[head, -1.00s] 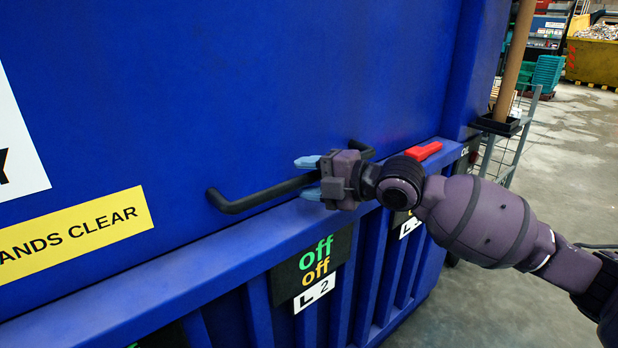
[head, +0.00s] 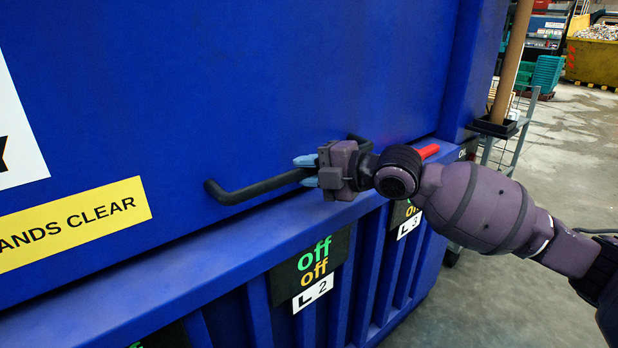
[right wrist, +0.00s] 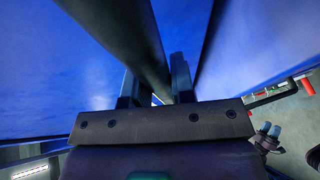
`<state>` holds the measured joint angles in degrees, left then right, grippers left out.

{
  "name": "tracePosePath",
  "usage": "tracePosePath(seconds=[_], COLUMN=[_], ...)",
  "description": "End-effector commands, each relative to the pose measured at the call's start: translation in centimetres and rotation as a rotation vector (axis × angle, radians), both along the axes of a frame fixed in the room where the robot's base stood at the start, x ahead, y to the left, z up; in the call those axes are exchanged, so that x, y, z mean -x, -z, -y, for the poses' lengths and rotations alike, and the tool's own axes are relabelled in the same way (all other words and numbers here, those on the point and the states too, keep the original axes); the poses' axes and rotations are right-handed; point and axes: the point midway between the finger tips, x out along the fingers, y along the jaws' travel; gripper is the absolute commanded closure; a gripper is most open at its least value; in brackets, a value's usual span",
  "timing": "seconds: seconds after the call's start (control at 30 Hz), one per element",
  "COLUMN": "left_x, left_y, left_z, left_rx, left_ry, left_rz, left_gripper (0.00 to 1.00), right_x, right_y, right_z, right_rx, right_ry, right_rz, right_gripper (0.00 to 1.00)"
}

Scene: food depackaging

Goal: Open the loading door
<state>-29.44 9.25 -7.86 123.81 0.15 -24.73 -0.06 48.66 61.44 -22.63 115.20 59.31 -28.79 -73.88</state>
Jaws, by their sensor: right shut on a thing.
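The loading door (head: 230,90) is a large blue panel that fills much of the head view. A black bar handle (head: 245,189) runs across its lower part. My right gripper (head: 306,171) has its light-blue fingers closed around the right part of this handle. In the right wrist view the dark handle bar (right wrist: 118,38) passes between the two fingers (right wrist: 155,90). The door's lower edge sits close above the blue ledge. The handle's right end is partly hidden behind my gripper.
A blue ledge (head: 190,255) runs below the door, with black "off" panels (head: 312,268) under it. A red lever (head: 429,151) sits on the ledge at the right. A brown post (head: 511,62) and wire rack stand beyond. The floor at the right is open.

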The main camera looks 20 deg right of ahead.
Motion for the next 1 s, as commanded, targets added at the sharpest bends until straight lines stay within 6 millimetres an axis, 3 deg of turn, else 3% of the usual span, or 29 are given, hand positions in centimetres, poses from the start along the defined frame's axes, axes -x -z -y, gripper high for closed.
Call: tracePosePath(seconds=[0.03, 0.5, 0.7, 1.0], left_x=[-0.6, -1.0, -0.8, 0.2], left_y=[-1.5, -6.6, -8.3, -10.4], left_z=[0.0, 0.4, 0.0, -0.5], left_rx=[0.0, 0.016, 0.014, 0.011], left_ry=[0.0, -0.021, -0.028, -0.039], left_rz=[0.027, 0.087, 0.102, 0.1], left_gripper=[0.57, 0.57, 0.57, 0.57], right_x=[0.1, 0.4, 0.3, 0.2], right_y=[-4.4, -21.4, -27.5, -34.2], right_z=[0.1, 0.2, 0.2, 0.2], right_rx=[-0.01, -0.016, -0.018, -0.017], right_ry=[0.003, 0.004, 0.004, 0.004], right_rz=[0.047, 0.054, 0.049, 0.041], right_gripper=[1.0, 1.0, 1.0, 1.0])
